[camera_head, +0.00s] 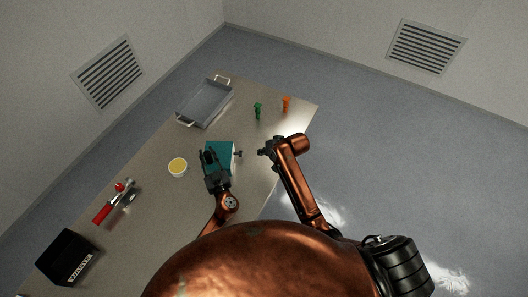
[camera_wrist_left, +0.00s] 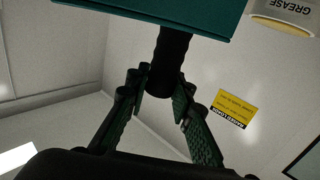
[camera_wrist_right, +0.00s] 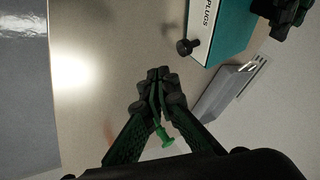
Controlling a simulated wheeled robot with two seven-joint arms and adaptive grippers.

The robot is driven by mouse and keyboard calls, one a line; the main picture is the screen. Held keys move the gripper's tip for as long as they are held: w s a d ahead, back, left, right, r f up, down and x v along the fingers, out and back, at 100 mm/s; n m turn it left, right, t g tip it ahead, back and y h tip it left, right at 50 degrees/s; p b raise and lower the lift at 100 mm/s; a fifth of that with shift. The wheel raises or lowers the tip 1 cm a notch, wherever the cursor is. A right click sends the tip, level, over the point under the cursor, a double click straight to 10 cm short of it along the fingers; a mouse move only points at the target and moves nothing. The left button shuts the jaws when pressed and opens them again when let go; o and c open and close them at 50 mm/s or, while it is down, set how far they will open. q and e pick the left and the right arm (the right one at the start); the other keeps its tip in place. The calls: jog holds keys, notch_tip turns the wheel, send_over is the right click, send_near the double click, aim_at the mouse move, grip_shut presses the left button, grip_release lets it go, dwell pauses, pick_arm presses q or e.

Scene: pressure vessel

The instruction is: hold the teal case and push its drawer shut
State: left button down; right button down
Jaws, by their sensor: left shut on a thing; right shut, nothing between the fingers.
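The teal case (camera_head: 226,150) stands on the table. My left gripper (camera_head: 209,160) is over its left part. In the left wrist view the case (camera_wrist_left: 190,12) is at the top, and the left fingers (camera_wrist_left: 158,84) are shut on a black post-like handle (camera_wrist_left: 172,50) joined to it. In the right wrist view the case (camera_wrist_right: 232,38) shows a pale drawer front (camera_wrist_right: 203,20) lettered PLUGS, with a black knob (camera_wrist_right: 188,46). How far the drawer stands out is unclear. My right gripper (camera_head: 266,150) is shut and empty, right of the knob and apart from it.
A grey tray (camera_head: 178,120) is at the back. A green piece (camera_head: 258,111) and an orange piece (camera_head: 286,104) stand near the far right edge. A grease tub (camera_head: 178,167), a red-handled tool (camera_head: 103,213) and a black box (camera_head: 67,257) lie leftward.

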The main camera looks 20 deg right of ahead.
dwell(0.3)
pick_arm(q)
jog(key=c, duration=1.6)
grip_release()
jog(key=shift+s, duration=0.1)
jog(key=s+d, duration=0.1)
jog(key=s, duration=1)
jog(key=shift+s+d, duration=0.2)
jog(key=shift+s, duration=0.15)
